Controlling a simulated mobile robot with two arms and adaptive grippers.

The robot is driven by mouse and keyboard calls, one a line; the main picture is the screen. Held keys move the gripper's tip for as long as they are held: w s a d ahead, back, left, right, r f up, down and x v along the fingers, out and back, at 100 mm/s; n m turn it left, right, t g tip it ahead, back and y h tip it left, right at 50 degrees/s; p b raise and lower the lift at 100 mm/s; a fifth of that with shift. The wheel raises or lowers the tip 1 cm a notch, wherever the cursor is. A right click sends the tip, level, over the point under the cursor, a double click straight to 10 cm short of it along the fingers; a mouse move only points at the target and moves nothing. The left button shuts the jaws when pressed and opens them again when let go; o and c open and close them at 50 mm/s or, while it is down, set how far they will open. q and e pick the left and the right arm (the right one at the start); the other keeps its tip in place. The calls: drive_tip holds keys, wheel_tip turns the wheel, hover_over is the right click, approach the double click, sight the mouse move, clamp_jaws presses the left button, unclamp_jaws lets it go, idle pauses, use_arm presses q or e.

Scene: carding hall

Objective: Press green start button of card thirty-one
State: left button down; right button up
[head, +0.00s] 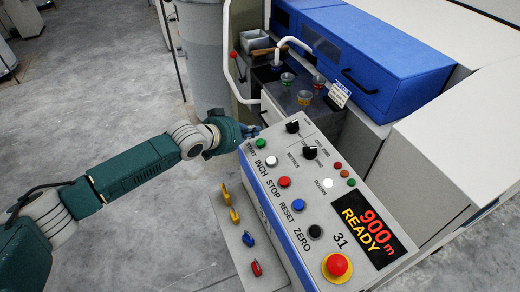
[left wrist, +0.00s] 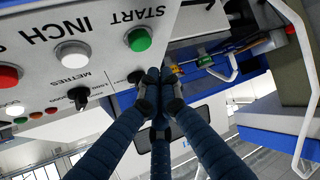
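The control panel (head: 325,205) is light grey, marked 31. Its green START button (head: 261,143) is at the far left end of the button row, and it shows large in the left wrist view (left wrist: 139,39). My left gripper (head: 254,130) is at the panel's far left corner, just beyond the green button. In the left wrist view its dark fingers (left wrist: 158,77) meet at their tips, with nothing between them, close beside the button in the picture. I cannot tell how high the tips are above the panel. My right gripper is in neither view.
White INCH (head: 272,160), red STOP (head: 284,182), blue RESET (head: 299,205) and black ZERO (head: 315,231) buttons follow START. A red emergency knob (head: 337,265) is at the near end. The display (head: 365,228) reads 900 m READY. Small coloured parts sit on a side plate (head: 238,243).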

sight(260, 143)
use_arm(q)
drive_tip(key=shift+w+d+f+b, duration=0.15)
drive_tip(key=shift+f+b, duration=0.1)
drive_tip(key=shift+f, duration=0.3)
drive_tip(key=shift+d+f+b, duration=0.15)
drive_tip(key=shift+f+b, duration=0.05)
drive_tip(key=shift+f, duration=0.35)
drive_tip(key=shift+f, duration=0.1)
idle(0.5)
drive_tip(key=shift+d+f, duration=0.1)
drive_tip(key=shift+f, duration=0.25)
drive_tip(key=shift+d+f+b, duration=0.1)
drive_tip(key=shift+f+b, duration=0.3)
drive_tip(key=shift+f, duration=0.05)
idle(0.8)
drive_tip(key=shift+a+r+p, duration=0.25)
drive_tip(key=shift+r+p, duration=0.6)
drive_tip(key=shift+p, duration=0.1)
